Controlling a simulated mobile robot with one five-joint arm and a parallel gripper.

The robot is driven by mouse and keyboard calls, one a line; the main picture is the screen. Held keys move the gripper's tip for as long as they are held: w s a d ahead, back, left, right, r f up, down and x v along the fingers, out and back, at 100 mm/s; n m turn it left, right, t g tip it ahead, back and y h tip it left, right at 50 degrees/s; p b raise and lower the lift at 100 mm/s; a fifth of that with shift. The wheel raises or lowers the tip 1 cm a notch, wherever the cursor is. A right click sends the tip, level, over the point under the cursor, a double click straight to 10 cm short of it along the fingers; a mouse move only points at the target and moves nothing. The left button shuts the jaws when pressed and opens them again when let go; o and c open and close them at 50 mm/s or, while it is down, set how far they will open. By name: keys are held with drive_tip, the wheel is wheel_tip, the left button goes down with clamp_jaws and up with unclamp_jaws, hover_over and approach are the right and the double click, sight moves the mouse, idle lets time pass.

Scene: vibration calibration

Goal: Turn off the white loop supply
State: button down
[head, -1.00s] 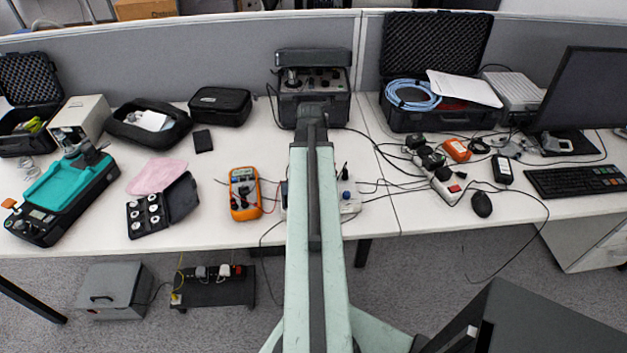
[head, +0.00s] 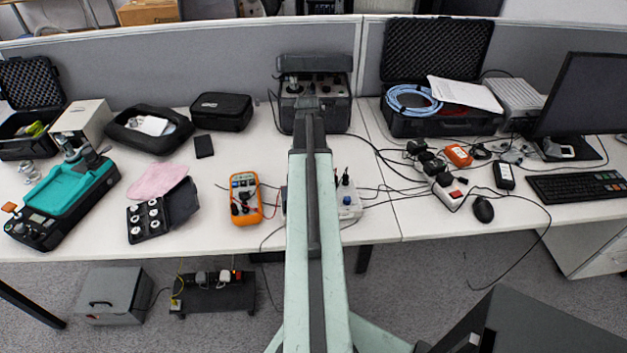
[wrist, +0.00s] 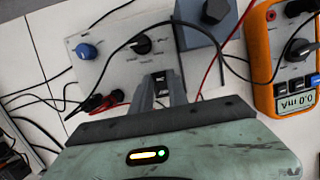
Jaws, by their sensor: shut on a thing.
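The white loop supply (wrist: 105,62) is a pale box with a blue knob (wrist: 86,51) and a black rotary knob (wrist: 140,44) on its face. My gripper (wrist: 160,84) is at the box's near edge in the wrist view, below the black knob. Its fingers are shut on a small dark switch-like part (wrist: 160,79), mostly hidden between them. Red and black plugs (wrist: 95,103) sit just left of the fingers. My gripper is hidden behind my arm in the head view.
An orange multimeter (head: 246,199) stands left of my arm in the head view. Black and red leads cross around the supply. A dark grey block (wrist: 208,20) is beside it. A power strip (head: 449,196) and several adapters lie to the right.

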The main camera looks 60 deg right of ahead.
drive_tip(key=c, duration=1.3)
unclamp_jaws()
drive_tip(key=p+v, duration=0.7)
drive_tip(key=shift+w+r, duration=0.1)
drive_tip(key=shift+r, duration=0.25)
drive_tip(key=shift+d, duration=0.1)
